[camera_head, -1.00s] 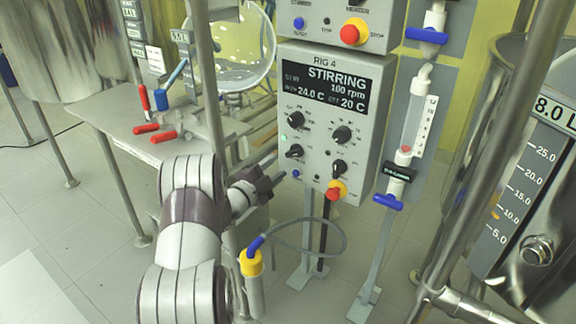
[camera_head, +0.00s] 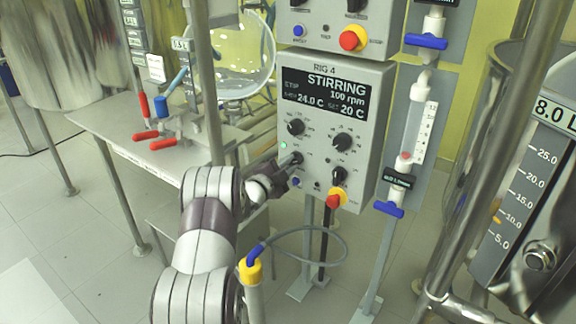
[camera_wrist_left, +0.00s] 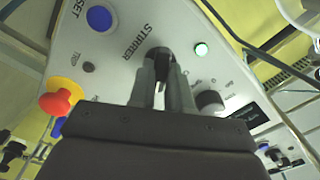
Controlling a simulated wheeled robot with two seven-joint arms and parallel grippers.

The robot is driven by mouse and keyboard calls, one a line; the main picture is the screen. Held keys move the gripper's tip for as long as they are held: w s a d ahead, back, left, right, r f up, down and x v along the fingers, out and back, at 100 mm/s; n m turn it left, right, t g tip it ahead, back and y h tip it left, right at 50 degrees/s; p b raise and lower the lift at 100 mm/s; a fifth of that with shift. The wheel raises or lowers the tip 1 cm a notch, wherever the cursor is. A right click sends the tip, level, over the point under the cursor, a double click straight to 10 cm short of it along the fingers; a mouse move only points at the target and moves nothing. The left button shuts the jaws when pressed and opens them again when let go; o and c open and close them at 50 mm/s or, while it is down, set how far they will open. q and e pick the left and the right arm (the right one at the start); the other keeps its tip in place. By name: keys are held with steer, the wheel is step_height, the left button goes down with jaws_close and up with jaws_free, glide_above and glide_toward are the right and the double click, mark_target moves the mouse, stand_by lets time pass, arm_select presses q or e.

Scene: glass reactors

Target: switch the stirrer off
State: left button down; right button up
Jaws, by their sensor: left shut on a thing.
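The control box of rig 4 (camera_head: 362,185) has a dark display (camera_head: 324,94) that reads STIRRING, 100 rpm, 24.0 C and 20 C. My left gripper (camera_head: 293,162) is at the lower left knob of the box. In the left wrist view my left gripper (camera_wrist_left: 161,88) has its fingers shut on the black stirrer knob (camera_wrist_left: 159,60), beside the STIRRER label. The fingers hide part of the knob. A green lamp (camera_wrist_left: 201,49) is lit near it. My right gripper is in neither view.
A blue button (camera_head: 296,182) and a red stop button on yellow (camera_head: 336,197) sit below and right of the knob. Two upper knobs (camera_head: 342,142) are near. A flowmeter (camera_head: 417,130) stands right of the box, a steel post (camera_head: 203,80) left.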

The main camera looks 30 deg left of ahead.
arm_select(q)
steer(key=shift+n+p, duration=3.3)
steer(key=shift+n, duration=2.8)
steer(key=c, duration=1.1)
jaws_free()
steer(key=shift+o, duration=0.2)
